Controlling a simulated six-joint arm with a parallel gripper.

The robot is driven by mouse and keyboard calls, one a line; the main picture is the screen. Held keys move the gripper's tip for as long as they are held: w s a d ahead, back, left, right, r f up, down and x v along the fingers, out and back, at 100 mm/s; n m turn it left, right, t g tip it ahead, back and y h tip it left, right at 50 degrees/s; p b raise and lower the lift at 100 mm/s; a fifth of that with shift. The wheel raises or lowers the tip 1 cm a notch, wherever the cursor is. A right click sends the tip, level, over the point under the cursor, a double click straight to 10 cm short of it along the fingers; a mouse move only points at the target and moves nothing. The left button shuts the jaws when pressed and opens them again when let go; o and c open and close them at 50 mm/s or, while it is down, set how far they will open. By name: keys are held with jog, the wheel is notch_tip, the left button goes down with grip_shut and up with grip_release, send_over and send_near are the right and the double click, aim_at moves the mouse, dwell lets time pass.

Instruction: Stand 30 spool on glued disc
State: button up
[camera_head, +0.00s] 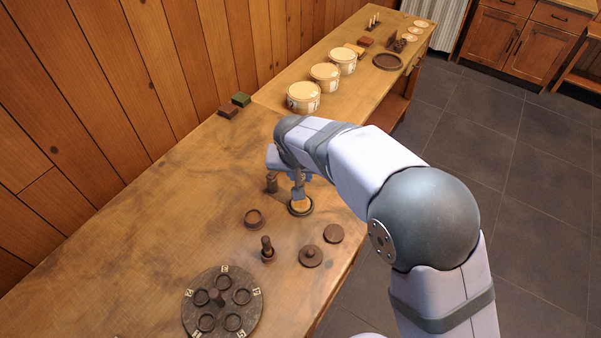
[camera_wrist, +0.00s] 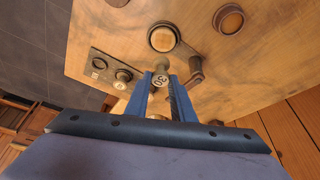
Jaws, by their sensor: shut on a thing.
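My gripper (camera_wrist: 162,88) is shut on a spool (camera_wrist: 159,81) with a round pale label reading 30. In the head view my gripper (camera_head: 299,192) is low over the table, and the held spool is mostly hidden there. A dark-rimmed disc with a tan, glue-like middle (camera_head: 300,207) lies just below the gripper. It also shows in the wrist view (camera_wrist: 163,38), a little beyond the fingertips. The spool appears above or beside the disc; I cannot tell whether they touch.
A dark upright spool (camera_head: 272,184) stands close left of the gripper. A labelled round holder (camera_head: 222,310) is at front; white tubs (camera_head: 303,98) stand behind.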

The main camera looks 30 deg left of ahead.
jog(key=shift+f+b, duration=1.55)
jog(key=shift+f, duration=1)
jog(key=shift+f+b, duration=0.55)
jog(key=shift+f, duration=0.05)
jog(key=shift+f+b, duration=0.75)
jog(key=shift+b, duration=0.45)
dwell(1.2)
dwell(0.5)
jog(key=o, duration=1.1)
jog(key=shift+r, duration=0.2)
jog(key=shift+r+p, duration=2.9)
jog(key=shift+r, duration=1.2)
